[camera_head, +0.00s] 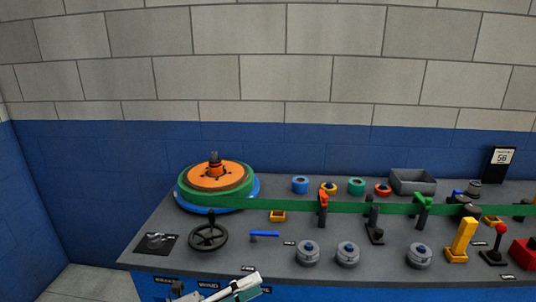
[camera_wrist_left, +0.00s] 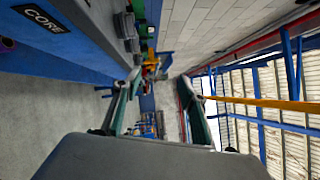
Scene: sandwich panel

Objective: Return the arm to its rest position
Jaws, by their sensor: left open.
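My left arm shows at the bottom of the head view, in front of the bench's near edge, with its gripper (camera_head: 218,290) partly cut off by the frame. In the left wrist view the two fingers of my left gripper (camera_wrist_left: 165,88) stand apart with nothing between them, so it is open and empty. The gripper is beside the bench front, which runs along the upper left of that view. My right gripper is in neither view.
The grey bench (camera_head: 185,262) carries an orange and green reel (camera_head: 218,178), a black handwheel (camera_head: 208,232), grey knobs, levers and a green band (camera_head: 345,207). A grey bin (camera_head: 412,181) stands at the back. Open floor (camera_wrist_left: 50,120) shows beside the bench.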

